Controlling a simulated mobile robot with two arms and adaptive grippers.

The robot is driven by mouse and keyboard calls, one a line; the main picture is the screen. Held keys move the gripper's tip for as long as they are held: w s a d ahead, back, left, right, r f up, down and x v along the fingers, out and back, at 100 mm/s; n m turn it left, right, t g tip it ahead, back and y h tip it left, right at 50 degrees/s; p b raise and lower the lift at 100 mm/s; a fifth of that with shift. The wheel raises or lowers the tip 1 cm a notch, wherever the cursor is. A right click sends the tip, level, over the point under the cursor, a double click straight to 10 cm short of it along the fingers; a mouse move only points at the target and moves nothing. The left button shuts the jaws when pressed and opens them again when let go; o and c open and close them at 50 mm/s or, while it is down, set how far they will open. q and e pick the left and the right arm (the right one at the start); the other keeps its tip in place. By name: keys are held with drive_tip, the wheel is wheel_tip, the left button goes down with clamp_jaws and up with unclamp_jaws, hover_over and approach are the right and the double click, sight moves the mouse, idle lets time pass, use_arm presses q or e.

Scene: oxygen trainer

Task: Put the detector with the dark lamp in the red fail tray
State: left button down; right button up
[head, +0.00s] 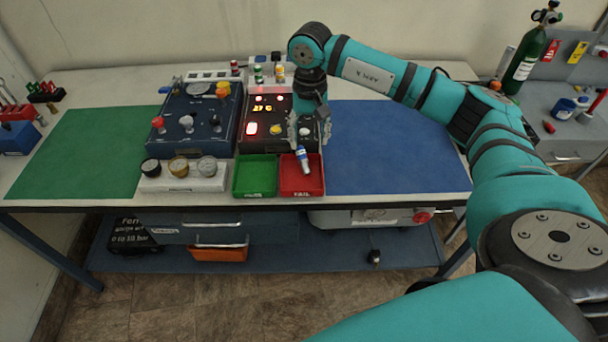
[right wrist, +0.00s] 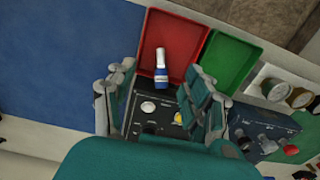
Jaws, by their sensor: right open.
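The red fail tray (head: 314,188) stands at the table's front edge; it also shows in the right wrist view (right wrist: 182,33). A white and blue detector (head: 304,163) is at this tray, its white end over the tray floor and its blue end by the back rim. It also shows in the right wrist view (right wrist: 161,68). I cannot tell whether it rests on the rim. No lamp on it can be made out. My right gripper (head: 306,132) is open above the black test box (head: 265,112), its fingers apart on either side of the detector's line. My left gripper is out of view.
A green tray (head: 254,190) adjoins the red one on its left. Gauges sit on a white block (head: 185,184) farther left, before a dark blue panel (head: 197,120). Small coloured cylinders (head: 280,73) stand behind the test box. The blue mat (head: 390,145) and green mat (head: 85,150) are clear.

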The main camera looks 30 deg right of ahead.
wheel_tip(320, 180, up, 10)
idle(0.3)
drive_tip(key=shift+f, duration=0.1)
